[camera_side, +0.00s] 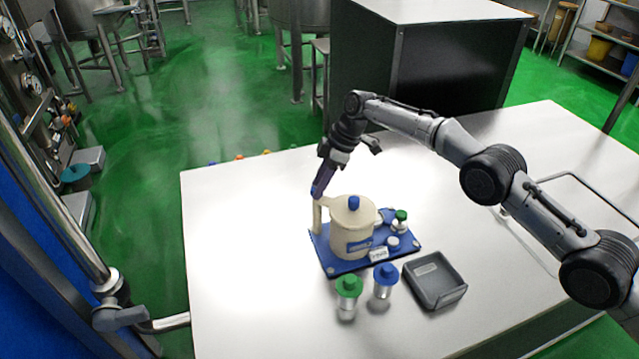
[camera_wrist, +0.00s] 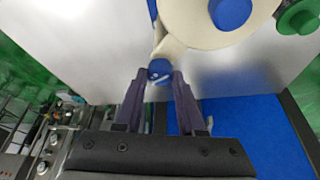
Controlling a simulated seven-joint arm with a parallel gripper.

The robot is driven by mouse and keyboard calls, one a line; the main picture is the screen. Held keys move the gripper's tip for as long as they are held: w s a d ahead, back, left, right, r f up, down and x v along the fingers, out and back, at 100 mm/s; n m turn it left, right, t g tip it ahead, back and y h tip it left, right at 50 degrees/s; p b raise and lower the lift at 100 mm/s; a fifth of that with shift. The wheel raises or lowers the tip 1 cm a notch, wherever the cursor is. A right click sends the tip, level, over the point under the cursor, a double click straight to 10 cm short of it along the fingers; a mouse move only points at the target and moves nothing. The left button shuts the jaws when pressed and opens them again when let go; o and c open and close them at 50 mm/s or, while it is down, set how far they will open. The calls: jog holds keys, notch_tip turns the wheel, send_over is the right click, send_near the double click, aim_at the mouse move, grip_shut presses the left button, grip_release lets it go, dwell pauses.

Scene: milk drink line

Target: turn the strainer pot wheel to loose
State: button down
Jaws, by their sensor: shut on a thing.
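The cream strainer pot (camera_side: 338,234) stands upright on a blue base plate (camera_side: 341,267), with a blue knob (camera_side: 353,202) on its lid. In the wrist view the pot (camera_wrist: 190,28) and its lid knob (camera_wrist: 230,12) are at the top. The small blue wheel (camera_wrist: 160,67), with pale marks on its face, sits at the end of the pot's cream side arm. My gripper (camera_side: 316,194) reaches down to the top of that arm, left of the lid. In the wrist view my gripper (camera_wrist: 160,75) has its fingers on both sides of the wheel, shut on it. The side view hides the wheel.
A green-capped jar (camera_side: 348,291) and a blue-capped jar (camera_side: 385,281) stand in front of the plate. A grey tray (camera_side: 434,280) lies to their right. A small green-topped bottle (camera_side: 400,220) stands at the plate's right. The table's left part is clear.

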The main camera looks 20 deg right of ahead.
dwell(0.4)
jog(key=c, duration=0.5)
grip_release()
jog(key=v, duration=1.3)
jog(key=shift+d+r, duration=0.2)
jog(key=shift+r, duration=0.15)
